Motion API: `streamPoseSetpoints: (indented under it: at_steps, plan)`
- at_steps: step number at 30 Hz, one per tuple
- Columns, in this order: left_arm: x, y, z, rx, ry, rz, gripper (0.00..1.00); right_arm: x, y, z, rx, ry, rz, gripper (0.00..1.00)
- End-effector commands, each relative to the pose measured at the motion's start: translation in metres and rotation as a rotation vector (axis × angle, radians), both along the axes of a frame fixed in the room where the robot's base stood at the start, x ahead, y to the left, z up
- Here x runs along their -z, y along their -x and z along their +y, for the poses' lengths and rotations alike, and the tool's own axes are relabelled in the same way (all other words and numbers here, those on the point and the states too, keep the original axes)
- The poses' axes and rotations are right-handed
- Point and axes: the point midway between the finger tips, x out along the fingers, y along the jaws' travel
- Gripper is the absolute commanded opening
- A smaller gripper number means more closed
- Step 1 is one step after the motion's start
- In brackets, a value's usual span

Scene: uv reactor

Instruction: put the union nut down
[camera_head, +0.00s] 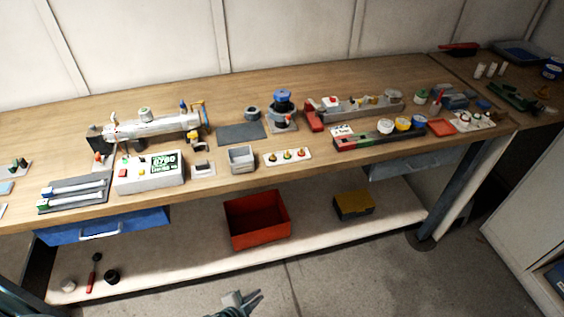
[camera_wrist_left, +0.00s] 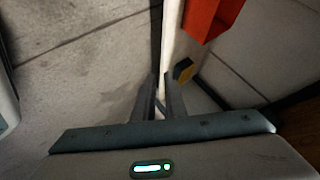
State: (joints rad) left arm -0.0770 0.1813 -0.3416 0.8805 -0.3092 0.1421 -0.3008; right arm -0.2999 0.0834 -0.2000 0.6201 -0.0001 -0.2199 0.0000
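My left gripper (camera_head: 249,297) is at the bottom of the head view, low over the floor in front of the bench. In the left wrist view its two fingers (camera_wrist_left: 160,92) stand apart with a narrow gap, and I see nothing held between them. My right gripper is not in view.
The reactor tube (camera_head: 150,127) and control box (camera_head: 150,172) are on the bench at left. A red bin (camera_head: 257,220) and yellow-topped box (camera_head: 353,205) stand on the lower shelf.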

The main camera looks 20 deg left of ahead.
Motion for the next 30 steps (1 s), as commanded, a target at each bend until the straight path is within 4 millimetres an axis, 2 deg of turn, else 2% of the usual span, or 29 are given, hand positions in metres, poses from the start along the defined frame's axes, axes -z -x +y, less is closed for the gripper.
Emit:
streamPoseSetpoints:
  at_steps: [1,2,3,5,6,9,12,15,19,27,28,30]
  plan:
    - [0.030,0.041,0.008,-0.083,0.026,0.103,0.11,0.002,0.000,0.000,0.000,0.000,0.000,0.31]
    - [0.046,0.064,0.014,-0.136,0.041,0.162,0.11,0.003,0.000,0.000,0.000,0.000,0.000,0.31]
    - [0.065,0.096,0.021,-0.206,0.060,0.240,0.11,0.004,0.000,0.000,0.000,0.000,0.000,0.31]
    - [0.089,0.145,0.028,-0.308,0.085,0.350,0.11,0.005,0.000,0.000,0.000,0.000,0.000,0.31]
    - [0.103,0.177,0.032,-0.374,0.098,0.419,0.11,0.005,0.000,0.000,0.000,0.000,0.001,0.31]
    - [0.128,0.251,0.038,-0.520,0.123,0.572,0.11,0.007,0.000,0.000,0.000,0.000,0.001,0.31]
    - [0.142,0.311,0.040,-0.635,0.138,0.687,0.11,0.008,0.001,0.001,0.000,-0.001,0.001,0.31]
    - [0.148,0.352,0.039,-0.714,0.146,0.763,0.11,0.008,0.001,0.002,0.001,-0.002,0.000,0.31]
    - [0.151,0.378,0.039,-0.763,0.150,0.811,0.11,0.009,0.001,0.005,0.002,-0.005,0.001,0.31]
    - [0.151,0.382,0.039,-0.772,0.150,0.818,0.11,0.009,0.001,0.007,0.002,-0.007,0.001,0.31]
    - [0.151,0.382,0.039,-0.772,0.150,0.817,0.14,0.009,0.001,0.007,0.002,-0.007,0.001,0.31]
    - [0.151,0.381,0.039,-0.771,0.150,0.817,0.30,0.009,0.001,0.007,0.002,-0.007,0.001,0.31]
